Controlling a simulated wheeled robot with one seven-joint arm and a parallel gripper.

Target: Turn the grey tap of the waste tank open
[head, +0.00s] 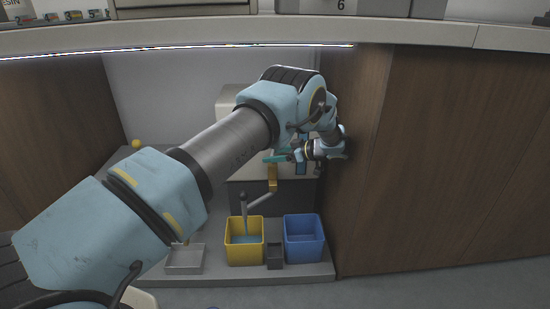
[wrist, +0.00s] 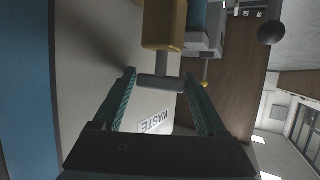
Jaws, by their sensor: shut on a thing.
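The waste tank (head: 232,98) is a pale box under the counter, with a brass-coloured outlet (head: 272,178) on its front. In the wrist view its side carries a WASTE label (wrist: 156,122), and the outlet block (wrist: 165,25) is at the top. The grey tap (wrist: 160,83) is a short bar below that block, between my teal fingertips. My gripper (wrist: 160,90) is shut on this bar. In the head view my gripper (head: 287,161) is beside the tank front, just above the outlet, and the tap cannot be made out there.
A blue bin (head: 304,255), a small dark box (head: 275,257) and a grey tray (head: 184,262) stand nearby. A wooden panel (head: 355,150) is close on the right.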

